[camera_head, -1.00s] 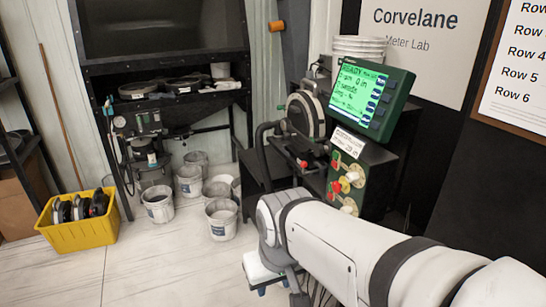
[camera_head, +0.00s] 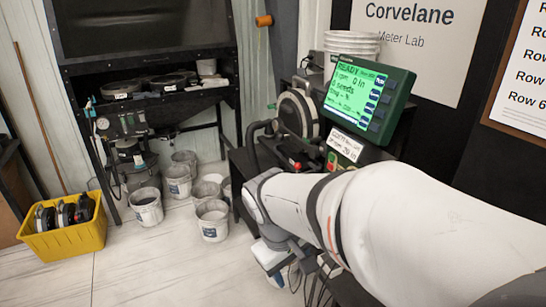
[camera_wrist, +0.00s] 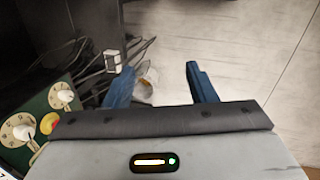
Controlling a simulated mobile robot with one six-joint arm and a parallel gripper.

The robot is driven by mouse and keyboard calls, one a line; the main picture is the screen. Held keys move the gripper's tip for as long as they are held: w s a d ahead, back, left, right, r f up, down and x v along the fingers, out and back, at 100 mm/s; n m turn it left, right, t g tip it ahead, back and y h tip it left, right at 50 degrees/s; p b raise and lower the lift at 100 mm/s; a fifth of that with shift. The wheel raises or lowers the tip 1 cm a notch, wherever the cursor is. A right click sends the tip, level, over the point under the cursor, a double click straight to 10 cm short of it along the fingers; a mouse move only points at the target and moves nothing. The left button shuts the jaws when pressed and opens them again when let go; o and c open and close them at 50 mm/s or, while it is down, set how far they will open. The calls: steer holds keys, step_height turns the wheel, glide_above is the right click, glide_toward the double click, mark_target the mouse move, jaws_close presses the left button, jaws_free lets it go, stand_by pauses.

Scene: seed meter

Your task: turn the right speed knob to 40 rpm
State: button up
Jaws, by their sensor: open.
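The green control panel (camera_wrist: 38,100) shows at the left edge of the wrist view. It carries two cream dials with pale knobs: one nearer the bottom left (camera_wrist: 22,129) and one higher (camera_wrist: 63,96). Their markings are too small to read, and I cannot tell which is the right speed knob. In the head view my arm hides most of the panel. The green-framed screen (camera_head: 358,95) above it reads READY, with 0 rpm-like text. My gripper (camera_wrist: 158,78) is open and empty, its blue fingers to the right of the dials and apart from them.
Dark cables (camera_wrist: 88,62) hang beyond my fingers in the wrist view. In the head view, a seed meter (camera_head: 298,112) stands left of the screen. A yellow crate (camera_head: 65,240) and several white buckets (camera_head: 212,222) stand on the floor. Open floor lies in front of them.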

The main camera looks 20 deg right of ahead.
steer(key=w+d+r+n+g+h+p, duration=0.1)
steer(key=w+d+n+g+h, duration=0.1)
steer(key=w+d+n+h, duration=0.4)
steer(key=w+d+r+n+g+h+p, duration=0.1)
steer(key=w+d+g+h+p, duration=0.15)
steer(key=d, duration=0.55)
steer(key=w+d+n+t+h+p, duration=0.1)
steer(key=w+d+n+t+h, duration=0.3)
steer(key=w+n+h, duration=0.45)
steer(key=w+d+y+p, duration=0.1)
steer(key=w+d+p, duration=0.1)
steer(key=d, duration=0.6)
steer(key=shift+f+m+y, duration=0.3)
steer(key=shift+f+m, duration=0.1)
steer(key=shift+m, duration=0.05)
steer(key=shift+c, duration=0.2)
steer(key=c, duration=0.9)
